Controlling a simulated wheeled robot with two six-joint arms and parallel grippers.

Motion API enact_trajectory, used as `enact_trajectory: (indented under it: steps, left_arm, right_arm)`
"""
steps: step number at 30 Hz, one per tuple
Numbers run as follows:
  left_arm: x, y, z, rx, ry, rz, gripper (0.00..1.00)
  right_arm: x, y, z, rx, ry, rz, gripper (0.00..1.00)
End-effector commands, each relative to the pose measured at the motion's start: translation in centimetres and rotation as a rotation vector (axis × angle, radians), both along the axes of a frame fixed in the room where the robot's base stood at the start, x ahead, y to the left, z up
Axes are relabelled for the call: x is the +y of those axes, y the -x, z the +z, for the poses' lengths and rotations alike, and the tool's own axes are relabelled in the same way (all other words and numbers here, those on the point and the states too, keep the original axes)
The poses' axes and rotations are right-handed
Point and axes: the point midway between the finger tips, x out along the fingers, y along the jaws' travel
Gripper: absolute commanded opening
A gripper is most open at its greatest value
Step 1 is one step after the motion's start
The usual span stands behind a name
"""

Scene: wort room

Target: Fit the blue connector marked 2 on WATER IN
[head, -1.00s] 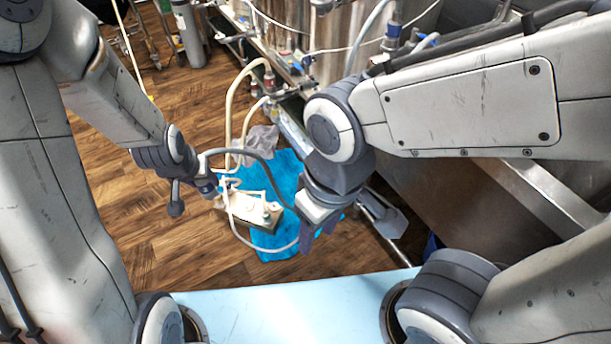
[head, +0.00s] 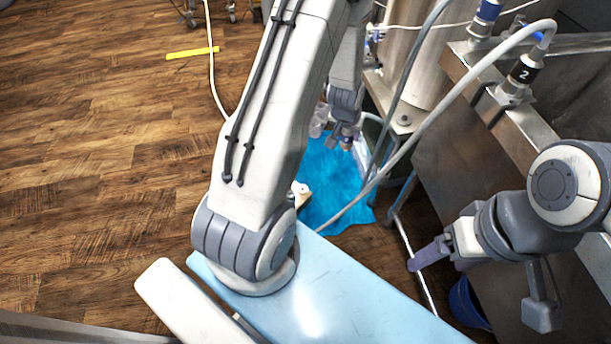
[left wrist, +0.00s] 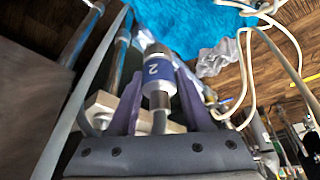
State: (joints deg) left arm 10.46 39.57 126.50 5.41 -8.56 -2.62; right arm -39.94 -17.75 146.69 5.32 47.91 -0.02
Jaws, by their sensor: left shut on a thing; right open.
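The blue connector marked 2 (left wrist: 157,74) is a metal fitting with a blue band and a white 2, seen in the left wrist view. My left gripper (left wrist: 157,85) is shut on it, with one finger on each side. In the head view my left gripper (head: 343,143) hangs above the blue cloth, beside the steel vessel; the connector is small there. My right gripper (head: 430,256) is open and empty, low in front of the steel bench. No WATER IN label is legible in either view, so I cannot tell which port it is.
A black-banded connector marked 2 (head: 524,72) with a pale hose stands on the steel bench (head: 470,75). A blue-banded fitting (head: 488,10) stands behind it. The blue cloth (head: 335,185) lies on the wood floor. Pale hoses cross between. The floor at left is mostly clear.

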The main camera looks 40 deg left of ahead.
Motion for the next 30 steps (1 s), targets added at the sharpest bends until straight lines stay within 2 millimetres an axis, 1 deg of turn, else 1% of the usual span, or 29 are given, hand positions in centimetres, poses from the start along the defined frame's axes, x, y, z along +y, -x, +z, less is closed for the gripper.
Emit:
enact_trajectory:
  steps: [1,2,3,5,6,8,9,11,12,15,18,21,26,30]
  left_arm:
    - [1.7,-0.6,-4.3,0.003,0.000,0.041,0.00]
    - [2.5,-0.9,-5.8,0.004,0.001,0.062,0.00]
    - [3.7,-1.2,-7.8,0.003,0.001,0.090,0.00]
    - [5.5,-1.6,-11.0,0.004,0.000,0.130,0.00]
    - [6.6,-1.7,-13.0,0.003,0.000,0.157,0.00]
    - [8.3,-1.8,-16.2,0.003,-0.001,0.198,0.00]
    - [9.4,-1.8,-18.3,0.004,-0.002,0.224,0.00]
    - [11.0,-1.6,-21.2,0.003,-0.004,0.259,0.00]
    - [11.9,-1.4,-23.0,0.005,-0.004,0.281,0.00]
    - [13.8,-0.9,-26.7,0.003,-0.007,0.331,0.00]
    - [15.2,-0.4,-29.4,0.002,-0.009,0.365,0.00]
    - [15.9,0.0,-30.8,0.002,-0.010,0.385,0.00]
    - [16.3,0.2,-31.7,0.003,-0.011,0.396,0.00]
    - [16.3,0.2,-32.4,0.003,-0.011,0.396,0.00]
  right_arm:
    - [0.0,0.0,-2.5,0.000,0.000,0.000,0.81]
    - [0.0,0.0,-3.2,0.000,0.000,0.000,0.81]
    - [0.0,0.0,-4.0,0.000,0.000,0.000,0.81]
    - [0.0,0.0,-5.4,0.000,0.000,0.000,0.81]
    - [0.0,0.0,-6.2,0.000,0.000,0.000,0.81]
    - [0.0,0.0,-7.5,0.000,0.000,0.000,0.81]
    - [0.0,0.0,-8.3,0.000,0.000,0.000,0.81]
    - [0.0,0.0,-9.4,0.000,0.000,0.000,0.81]
    - [0.0,0.0,-10.1,0.000,0.000,0.000,0.81]
    - [0.0,0.0,-11.5,0.000,0.000,0.000,0.81]
    - [0.0,0.0,-12.4,0.000,0.000,0.000,0.81]
    - [0.0,0.0,-12.8,0.000,0.000,0.000,0.81]
    - [0.0,0.0,-13.1,-0.001,-0.001,0.000,0.81]
    - [0.0,0.0,-13.7,-0.001,-0.001,0.000,0.81]
